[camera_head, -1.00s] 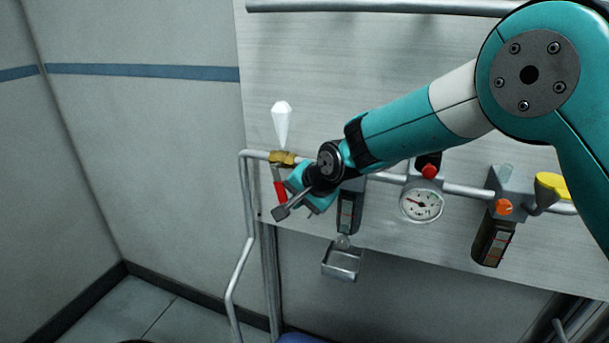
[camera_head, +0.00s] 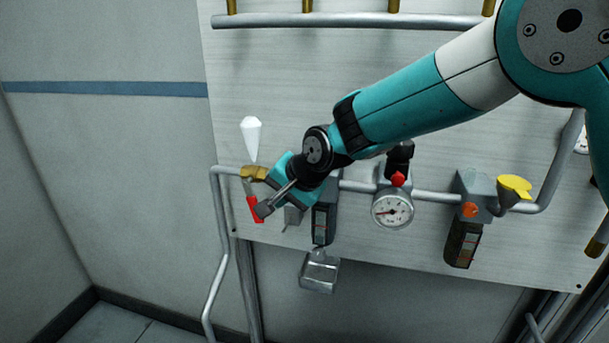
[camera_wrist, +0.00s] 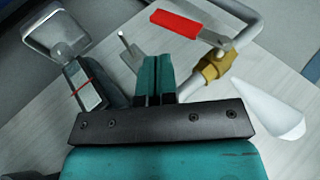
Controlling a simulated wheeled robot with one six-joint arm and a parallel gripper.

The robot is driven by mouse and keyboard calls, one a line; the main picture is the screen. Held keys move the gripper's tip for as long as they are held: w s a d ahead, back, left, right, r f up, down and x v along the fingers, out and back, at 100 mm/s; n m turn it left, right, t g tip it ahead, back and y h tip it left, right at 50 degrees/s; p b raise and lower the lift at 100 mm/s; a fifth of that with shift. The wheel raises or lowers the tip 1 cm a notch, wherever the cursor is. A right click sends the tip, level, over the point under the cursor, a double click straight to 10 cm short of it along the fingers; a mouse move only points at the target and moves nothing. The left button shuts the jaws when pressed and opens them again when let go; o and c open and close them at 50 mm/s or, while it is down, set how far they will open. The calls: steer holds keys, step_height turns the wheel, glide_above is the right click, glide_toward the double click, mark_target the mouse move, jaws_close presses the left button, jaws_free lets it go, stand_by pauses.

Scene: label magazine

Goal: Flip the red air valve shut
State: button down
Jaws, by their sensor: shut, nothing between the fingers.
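The red valve lever (camera_head: 253,208) hangs downward, slightly tilted, from a brass valve body (camera_head: 254,173) at the left end of the panel pipe. In the wrist view the red lever (camera_wrist: 180,24) lies beyond my fingertips, joined by a grey arm to the brass body (camera_wrist: 213,68). My gripper (camera_head: 264,209) is shut and empty, its tips just right of the lever's lower part in the head view. In the wrist view the gripper (camera_wrist: 156,72) shows a gap in the picture to the lever. I cannot tell whether they touch.
A white pointed piece (camera_head: 251,138) stands above the valve. To the right are a grey filter unit (camera_head: 324,222), a metal cup (camera_head: 319,272), a pressure gauge (camera_head: 392,209), a red knob (camera_head: 398,179) and a yellow handle (camera_head: 515,186). Free space lies left of the panel.

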steer(key=b+v, duration=0.1)
steer(key=v, duration=1.1)
